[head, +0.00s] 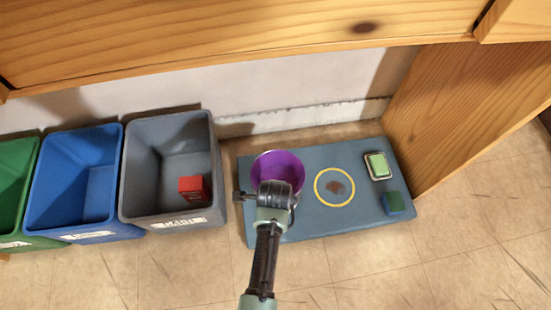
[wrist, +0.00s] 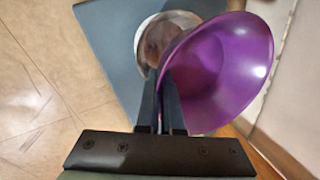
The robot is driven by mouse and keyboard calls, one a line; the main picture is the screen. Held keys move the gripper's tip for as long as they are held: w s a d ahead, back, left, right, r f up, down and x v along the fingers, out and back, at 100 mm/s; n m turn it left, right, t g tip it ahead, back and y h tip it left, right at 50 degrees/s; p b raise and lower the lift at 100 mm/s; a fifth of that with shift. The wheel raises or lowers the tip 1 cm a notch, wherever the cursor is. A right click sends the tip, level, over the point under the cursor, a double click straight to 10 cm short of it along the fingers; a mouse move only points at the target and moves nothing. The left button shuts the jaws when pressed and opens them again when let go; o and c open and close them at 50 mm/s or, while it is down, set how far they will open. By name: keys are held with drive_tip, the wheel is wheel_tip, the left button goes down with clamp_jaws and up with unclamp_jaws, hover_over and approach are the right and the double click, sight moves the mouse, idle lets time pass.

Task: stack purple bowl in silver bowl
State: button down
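The purple bowl (head: 284,162) is under and behind my gripper in the head view. In the wrist view the purple bowl (wrist: 222,66) is tilted, with its near wall between the two close-set fingers of my gripper (wrist: 165,88). The silver bowl (wrist: 141,42) stands on the blue-grey mat (wrist: 105,35) beyond the fingertips, partly covered by the purple bowl. The purple bowl is off to the right of the silver bowl's middle and overlaps it in view. I cannot tell whether the bowls touch. In the head view my arm hides most of the silver bowl.
The mat also bears a yellow ring (head: 318,191) with a brown patch inside, a green-topped block (head: 378,166) and a blue-green cube (head: 394,203). Grey (head: 140,180), blue (head: 70,190) and green (head: 14,190) bins stand left; a red box (head: 193,188) is in the grey one. Wood panels stand behind and right.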

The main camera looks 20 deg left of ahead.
drive_tip(key=shift+w+f+b, duration=0.1)
drive_tip(key=shift+f+b, duration=1.45)
drive_tip(key=shift+f, duration=1)
drive_tip(key=shift+f+b, duration=0.3)
drive_tip(key=shift+f, duration=0.35)
drive_tip(key=c, duration=1.1)
unclamp_jaws()
drive_tip(key=shift+p+v, duration=4.55)
drive_tip(key=shift+v, duration=2.05)
drive_tip(key=shift+a, duration=0.1)
